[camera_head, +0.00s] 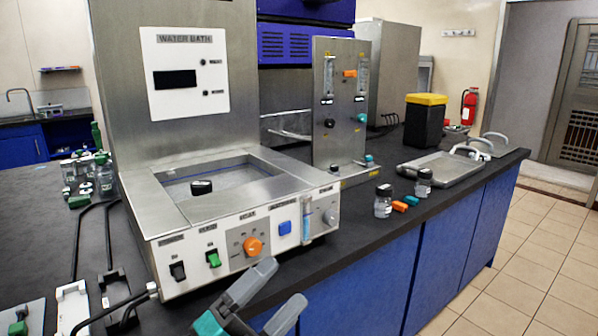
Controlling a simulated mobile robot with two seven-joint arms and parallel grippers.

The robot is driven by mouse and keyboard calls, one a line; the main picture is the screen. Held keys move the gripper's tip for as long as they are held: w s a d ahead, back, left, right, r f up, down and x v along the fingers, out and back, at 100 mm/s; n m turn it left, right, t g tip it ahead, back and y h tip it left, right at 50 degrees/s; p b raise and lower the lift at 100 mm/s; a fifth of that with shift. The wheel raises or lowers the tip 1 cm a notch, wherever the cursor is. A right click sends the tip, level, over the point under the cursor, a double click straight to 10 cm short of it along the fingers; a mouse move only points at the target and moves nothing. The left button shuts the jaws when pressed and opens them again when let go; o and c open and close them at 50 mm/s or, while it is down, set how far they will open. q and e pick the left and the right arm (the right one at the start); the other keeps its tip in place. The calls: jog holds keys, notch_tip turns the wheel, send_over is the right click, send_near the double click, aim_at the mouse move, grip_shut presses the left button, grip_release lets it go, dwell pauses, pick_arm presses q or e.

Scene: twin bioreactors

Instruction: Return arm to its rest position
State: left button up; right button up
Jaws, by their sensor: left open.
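My left gripper (285,281) comes in at the bottom of the head view, left of centre. Its two grey fingers are spread apart with nothing between them, and a teal part shows at their base. It is in front of the water bath's (150,258) lower right front, by the bench's front edge. The rest of my left arm is out of the picture. My right gripper does not show.
Tiled floor (505,275) is clear at right.

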pick_arm(q)
jog(key=a+f+n+t+y, duration=0.2)
jog(key=a+f+n+y, duration=0.4)
jog(key=f+n+y, duration=0.4)
jog(key=s+a+f+n+g+y, duration=0.2)
jog(key=s+f+n, duration=0.4)
jog(key=f, duration=0.3)
jog(key=s+a+f+n+g+y+p, duration=0.1)
jog(key=s+a+f+n+g+y, duration=0.2)
jog(key=s+a+f+n, duration=0.3)
notch_tip(320, 180, down, 4)
jog(key=shift+s+a+r+n+g+y+p, duration=0.2)
jog(key=shift+s+r+n+g+y+p, duration=0.1)
jog(key=shift+s+n+g, duration=0.5)
